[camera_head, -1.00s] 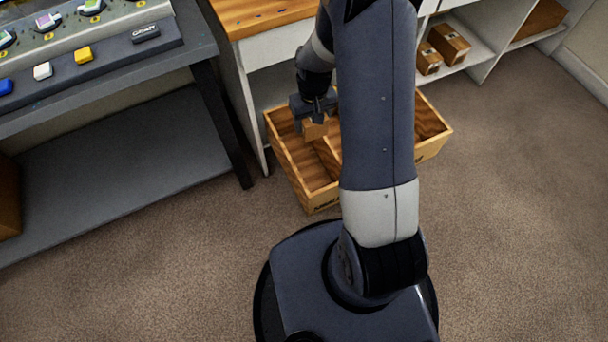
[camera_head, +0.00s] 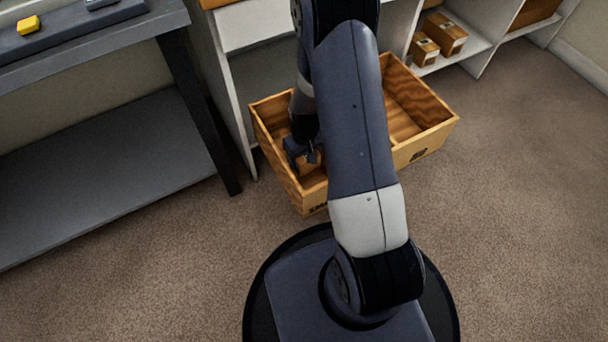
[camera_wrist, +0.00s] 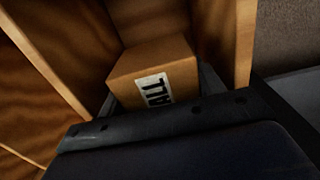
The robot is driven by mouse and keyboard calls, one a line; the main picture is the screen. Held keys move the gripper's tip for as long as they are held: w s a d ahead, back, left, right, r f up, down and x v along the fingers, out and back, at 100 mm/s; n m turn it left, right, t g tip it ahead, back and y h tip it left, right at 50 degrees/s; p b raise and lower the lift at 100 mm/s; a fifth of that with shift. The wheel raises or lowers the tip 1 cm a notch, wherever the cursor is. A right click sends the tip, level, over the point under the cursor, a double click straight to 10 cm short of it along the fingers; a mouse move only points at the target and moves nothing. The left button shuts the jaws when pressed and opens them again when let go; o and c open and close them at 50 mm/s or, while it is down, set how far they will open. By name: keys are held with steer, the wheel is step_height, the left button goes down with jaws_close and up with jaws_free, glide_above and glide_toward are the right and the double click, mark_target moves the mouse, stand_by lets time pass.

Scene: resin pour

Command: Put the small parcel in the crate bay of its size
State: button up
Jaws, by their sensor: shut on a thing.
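The small parcel (camera_wrist: 153,70) is a brown box with a white label ending in "ALL" in the wrist view. My gripper (camera_head: 308,158) is shut on it, and the parcel shows only as a small brown patch in the head view. The wooden crate (camera_head: 434,140) stands on the floor, split by a divider into a left and a right bay. The left bay's front starts with "SMA". My gripper and the parcel are inside or just over the left bay, with crate walls around them in the wrist view. My arm hides the crate's middle.
A white shelf unit behind the crate holds two brown boxes (camera_head: 438,39) at the right. A grey table (camera_head: 100,38) with a dark leg stands at the left, close to the crate. The carpet (camera_head: 520,200) at the right is clear.

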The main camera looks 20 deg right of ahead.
step_height(320, 180, down, 9)
steer(key=b, duration=0.3)
steer(key=shift+r, duration=0.15)
steer(key=shift+f, duration=0.2)
steer(key=o, duration=1)
steer(key=shift+c, duration=0.2)
steer(key=shift+r, duration=0.15)
step_height(320, 180, up, 12)
steer(key=p, duration=0.5)
steer(key=shift+r, duration=0.1)
